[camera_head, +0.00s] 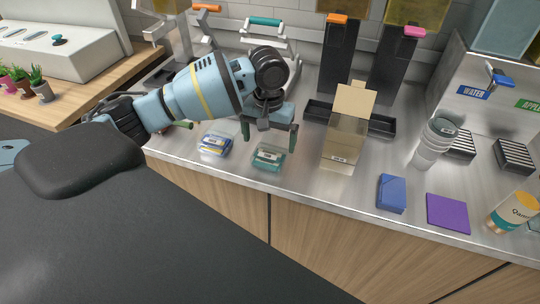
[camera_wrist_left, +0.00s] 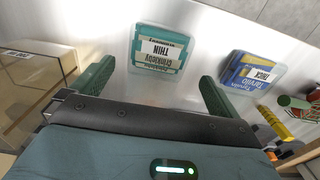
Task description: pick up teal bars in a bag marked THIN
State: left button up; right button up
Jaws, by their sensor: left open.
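The clear bag of teal bars (camera_head: 267,158) lies on the steel counter below my left gripper. In the left wrist view its label reads THIN on the teal bag (camera_wrist_left: 156,52). My left gripper (camera_head: 269,143) is open, its two green fingers pointing down above the bag. In the left wrist view the fingers (camera_wrist_left: 154,84) stand apart with the bag beyond and between them, and nothing is held. A similar bag of blue bars (camera_head: 215,146) lies to the left; its label reads THICK in the wrist view (camera_wrist_left: 252,72). My right gripper is not in view.
A cardboard box (camera_head: 342,140) with a raised flap stands just right of the teal bag. A blue pack (camera_head: 391,193), a purple square (camera_head: 447,213) and stacked clear cups (camera_head: 431,146) are farther right. Black dispensers (camera_head: 338,65) stand behind. The counter's front strip is clear.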

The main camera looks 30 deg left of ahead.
aim_at(269, 151)
pick_arm(q)
jog(key=f, duration=0.5)
jog(key=shift+s+d, duration=0.2)
jog(key=shift+r, duration=0.1)
jog(key=shift+c, duration=0.3)
jog(key=c, duration=1)
